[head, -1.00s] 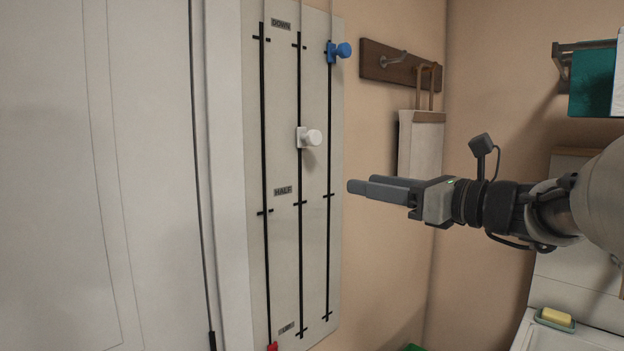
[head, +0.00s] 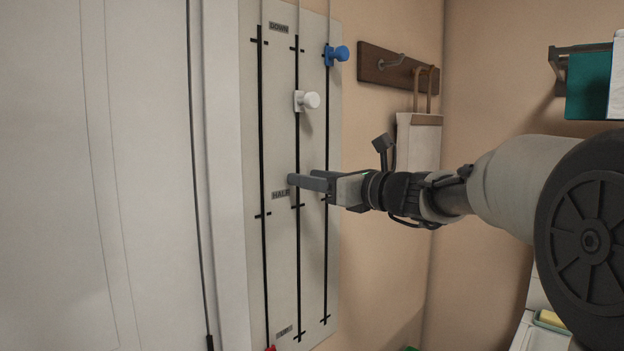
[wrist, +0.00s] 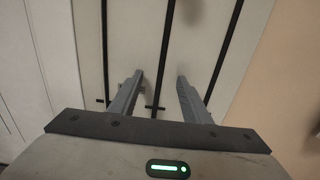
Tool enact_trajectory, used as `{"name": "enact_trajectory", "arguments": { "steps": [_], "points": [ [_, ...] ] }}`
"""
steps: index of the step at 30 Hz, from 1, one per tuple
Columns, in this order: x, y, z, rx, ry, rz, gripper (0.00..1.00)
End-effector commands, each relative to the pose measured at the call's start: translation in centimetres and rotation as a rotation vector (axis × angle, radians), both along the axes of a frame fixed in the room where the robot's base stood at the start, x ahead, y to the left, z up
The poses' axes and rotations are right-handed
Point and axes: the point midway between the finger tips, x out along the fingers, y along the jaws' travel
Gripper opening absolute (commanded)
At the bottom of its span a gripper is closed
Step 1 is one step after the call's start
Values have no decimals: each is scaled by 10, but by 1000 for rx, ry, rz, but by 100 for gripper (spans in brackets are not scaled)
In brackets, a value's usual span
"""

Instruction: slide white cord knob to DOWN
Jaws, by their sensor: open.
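The white cord knob (head: 308,100) sits on the middle black track of a pale board (head: 280,250). It is between the DOWN label (head: 279,27) at the top and the HALF label (head: 281,195), below the upper tick mark. My gripper (head: 297,180) is open and empty, in front of the board near HALF height. It is below the white knob and apart from it. In the wrist view the fingers (wrist: 159,78) straddle the middle track, and the white knob does not show there.
A blue knob (head: 337,54) is high on the right track. A red knob (head: 270,348) is at the bottom of the left track. A wooden hook rack (head: 398,68) with a hanging bag (head: 419,142) is on the wall to the right. A white door (head: 90,180) is at left.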

Motion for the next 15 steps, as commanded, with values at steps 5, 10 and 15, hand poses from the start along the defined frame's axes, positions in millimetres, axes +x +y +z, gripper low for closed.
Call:
{"name": "enact_trajectory", "arguments": {
  "steps": [5, 10, 15],
  "points": [
    [0, 0, 0, 0, 0, 0, 37],
    [0, 0, 0, 0, 0, 0, 8],
    [0, 0, 0, 0, 0, 0, 0]
  ]
}}
